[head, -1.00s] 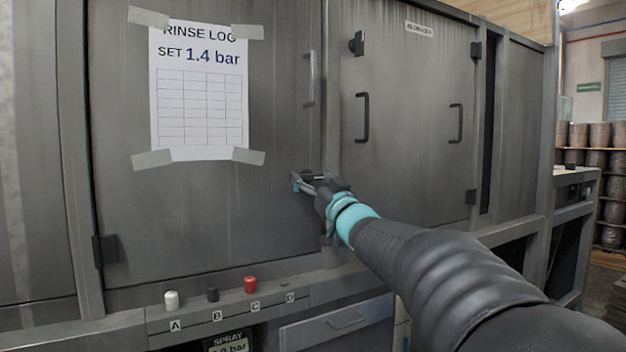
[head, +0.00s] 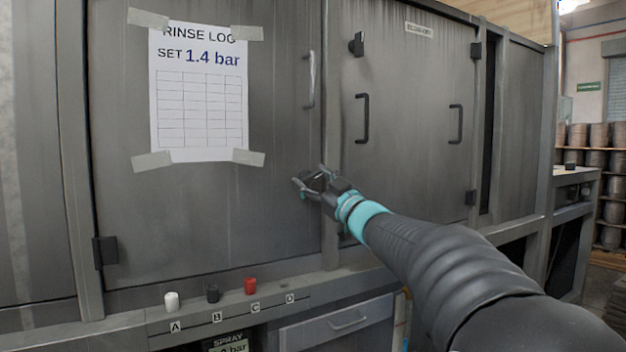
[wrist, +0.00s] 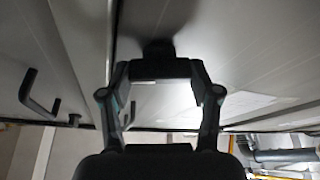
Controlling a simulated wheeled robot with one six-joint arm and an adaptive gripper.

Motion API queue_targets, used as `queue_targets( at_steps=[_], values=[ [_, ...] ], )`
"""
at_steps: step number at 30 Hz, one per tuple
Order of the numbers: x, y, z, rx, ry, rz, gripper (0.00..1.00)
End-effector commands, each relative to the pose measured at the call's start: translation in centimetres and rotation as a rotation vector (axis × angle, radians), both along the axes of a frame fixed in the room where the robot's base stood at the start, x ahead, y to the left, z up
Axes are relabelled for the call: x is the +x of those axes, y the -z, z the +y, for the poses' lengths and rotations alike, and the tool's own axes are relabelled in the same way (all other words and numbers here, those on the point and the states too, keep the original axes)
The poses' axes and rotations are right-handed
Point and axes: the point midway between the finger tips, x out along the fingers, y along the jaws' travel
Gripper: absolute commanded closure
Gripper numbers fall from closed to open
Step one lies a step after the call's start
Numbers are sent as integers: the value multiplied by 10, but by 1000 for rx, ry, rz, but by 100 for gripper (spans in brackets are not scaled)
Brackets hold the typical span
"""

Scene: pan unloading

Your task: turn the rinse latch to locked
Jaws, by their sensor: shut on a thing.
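The rinse latch is a small dark piece near the lower right edge of the left grey door (head: 200,220), the one carrying the rinse log sheet. In the head view my gripper (head: 309,176) is at it and mostly hides it. In the wrist view the dark latch (wrist: 158,50) shows against the door, between and just beyond the fingertips. My gripper (wrist: 160,85) is shut on the latch, one finger on each side. The latch's exact angle and any lock marking cannot be made out.
The rinse log sheet (head: 200,95) is taped to the left door, beside a vertical handle (head: 309,80). The right door has two black handles and a similar black latch (head: 357,44) at its top. White, black and red knobs (head: 250,286) sit on the ledge below.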

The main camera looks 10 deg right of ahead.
Motion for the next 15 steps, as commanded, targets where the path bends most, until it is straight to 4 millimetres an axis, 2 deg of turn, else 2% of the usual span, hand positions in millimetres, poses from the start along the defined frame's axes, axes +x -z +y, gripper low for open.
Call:
queue_targets(
  at_steps=[15],
  values=[
    [0,-3,-1,-468,0,-152,72]
  ],
)
